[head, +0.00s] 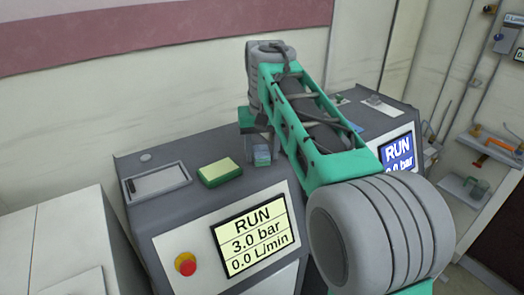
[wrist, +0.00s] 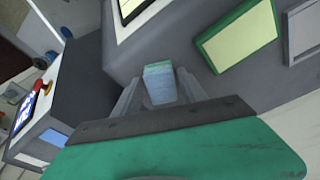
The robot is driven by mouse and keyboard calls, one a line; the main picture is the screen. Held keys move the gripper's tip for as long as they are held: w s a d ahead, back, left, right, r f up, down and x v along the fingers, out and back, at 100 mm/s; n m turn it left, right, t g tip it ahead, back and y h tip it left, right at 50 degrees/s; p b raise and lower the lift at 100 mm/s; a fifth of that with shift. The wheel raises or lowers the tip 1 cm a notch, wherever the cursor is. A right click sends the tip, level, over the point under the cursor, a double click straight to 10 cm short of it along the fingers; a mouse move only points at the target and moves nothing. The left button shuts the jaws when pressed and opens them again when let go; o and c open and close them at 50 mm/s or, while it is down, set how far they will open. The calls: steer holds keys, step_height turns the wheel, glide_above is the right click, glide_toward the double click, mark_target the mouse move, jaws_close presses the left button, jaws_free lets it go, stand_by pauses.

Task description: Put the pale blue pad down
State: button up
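The pale blue pad (head: 262,156) is a small block with a greenish top end. It sits between the two grey fingers of my gripper (head: 262,148), low over the grey top of the near console (head: 205,205). In the wrist view the pad (wrist: 160,88) is between the fingertips of my gripper (wrist: 159,76), which look closed on its sides. I cannot tell whether its underside touches the console top.
A green and yellow pad (head: 219,172) lies left of my gripper. A recessed tray (head: 157,184) is farther left. The console front has a RUN display (head: 254,240) and a red button (head: 186,263). A second console with a blue display (head: 398,154) stands to the right.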

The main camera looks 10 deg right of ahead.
mark_target(263, 157)
steer(key=shift+o, duration=0.8)
step_height(263, 157, up, 12)
steer(key=s+p, duration=0.2)
steer(key=p, duration=0.7)
steer(key=s+f+n+t+b, duration=0.1)
steer(key=s+f+t, duration=0.1)
steer(key=s+f, duration=1.4)
steer(key=shift+s+f+t, duration=0.2)
steer(key=shift+f+t, duration=0.05)
steer(key=shift+t, duration=0.15)
